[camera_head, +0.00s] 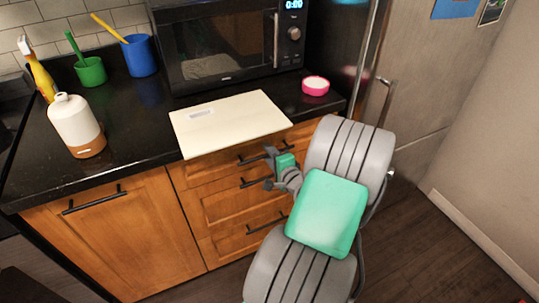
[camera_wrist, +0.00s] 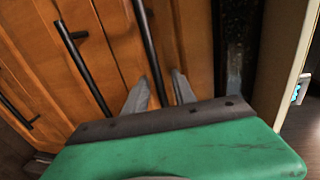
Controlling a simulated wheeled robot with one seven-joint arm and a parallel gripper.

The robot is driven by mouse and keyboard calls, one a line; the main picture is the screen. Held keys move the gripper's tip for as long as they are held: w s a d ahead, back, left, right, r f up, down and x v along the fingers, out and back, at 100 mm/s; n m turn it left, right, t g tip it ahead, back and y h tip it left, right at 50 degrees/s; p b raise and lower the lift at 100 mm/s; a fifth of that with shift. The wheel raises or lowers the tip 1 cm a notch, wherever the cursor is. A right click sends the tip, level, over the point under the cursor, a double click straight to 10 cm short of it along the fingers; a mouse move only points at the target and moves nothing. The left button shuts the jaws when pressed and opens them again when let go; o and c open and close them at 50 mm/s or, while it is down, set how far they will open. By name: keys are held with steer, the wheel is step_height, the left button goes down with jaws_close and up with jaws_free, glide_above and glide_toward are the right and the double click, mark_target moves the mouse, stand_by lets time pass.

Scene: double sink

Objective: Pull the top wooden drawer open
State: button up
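The top wooden drawer (camera_head: 205,171) is shut, just under the black counter, with a dark bar handle (camera_head: 252,159). In the wrist view this handle (camera_wrist: 148,40) runs down between the two grey fingers of my gripper (camera_wrist: 159,76). The fingers stand apart, one on each side of the bar, with a visible gap to it. In the head view my gripper (camera_head: 270,168) is in front of the drawers, near the right part of the top handle. My gripper partly hides the handles there.
Lower drawers have similar handles, one close below (camera_wrist: 85,65). A cutting board (camera_head: 230,125) overhangs the counter edge above the top drawer. A microwave (camera_head: 225,45), a soap bottle (camera_head: 75,125) and a pink bowl (camera_head: 315,86) stand on the counter. A fridge (camera_head: 425,60) is at right.

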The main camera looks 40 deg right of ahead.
steer(key=shift+c, duration=0.4)
jaws_close()
stand_by(1.0)
